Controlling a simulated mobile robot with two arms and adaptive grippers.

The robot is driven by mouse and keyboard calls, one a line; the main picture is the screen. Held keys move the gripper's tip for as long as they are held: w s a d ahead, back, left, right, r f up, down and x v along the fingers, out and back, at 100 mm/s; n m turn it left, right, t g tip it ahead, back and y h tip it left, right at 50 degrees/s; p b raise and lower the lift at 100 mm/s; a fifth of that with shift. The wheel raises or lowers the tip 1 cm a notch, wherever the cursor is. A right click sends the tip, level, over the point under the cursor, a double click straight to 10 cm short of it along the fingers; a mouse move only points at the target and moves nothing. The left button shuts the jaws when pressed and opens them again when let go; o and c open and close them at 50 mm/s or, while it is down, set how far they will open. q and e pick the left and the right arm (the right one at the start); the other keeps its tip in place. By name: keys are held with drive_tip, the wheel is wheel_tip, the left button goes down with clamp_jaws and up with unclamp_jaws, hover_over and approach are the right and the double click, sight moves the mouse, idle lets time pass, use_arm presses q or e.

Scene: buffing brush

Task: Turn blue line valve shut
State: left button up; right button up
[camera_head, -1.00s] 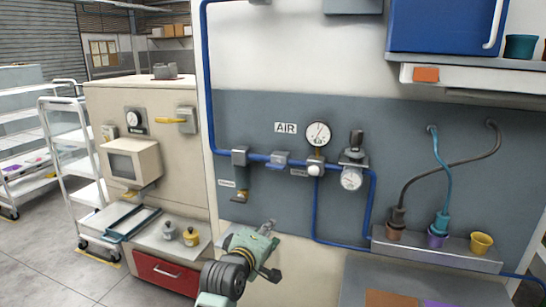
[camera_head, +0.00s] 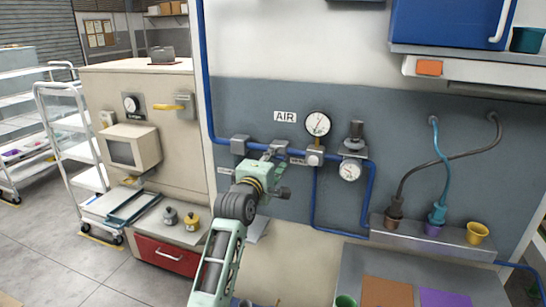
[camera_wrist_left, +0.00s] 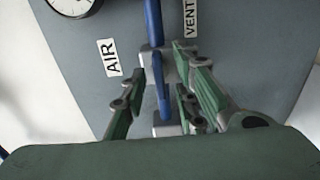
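The blue line valve (camera_head: 281,146) sits on the blue air pipe below the AIR sign; in the head view my gripper partly covers it. In the left wrist view its blue handle (camera_wrist_left: 162,88) lies roughly along the blue pipe (camera_wrist_left: 153,18), in front of a grey valve body. My left gripper (camera_head: 277,172) is in front of the wall panel just below the valve. In the left wrist view its green fingers (camera_wrist_left: 163,100) are spread, one on each side of the blue handle. I cannot tell whether they touch it. My right gripper is not in view.
A round gauge (camera_head: 318,124), a regulator with a smaller gauge (camera_head: 349,170), and a grey pipe block (camera_head: 239,144) flank the valve. The AIR sign (camera_head: 285,117) is above.

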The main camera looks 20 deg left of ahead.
use_arm(q)
drive_tip(key=shift+w, duration=0.2)
drive_tip(key=shift+c, duration=0.4)
clamp_jaws()
drive_tip(key=shift+r+m, duration=0.1)
drive_tip(key=shift+m, duration=0.3)
drive_tip(key=m+p, duration=0.3)
drive_tip(key=m, duration=1.4)
drive_tip(key=shift+p, duration=0.35)
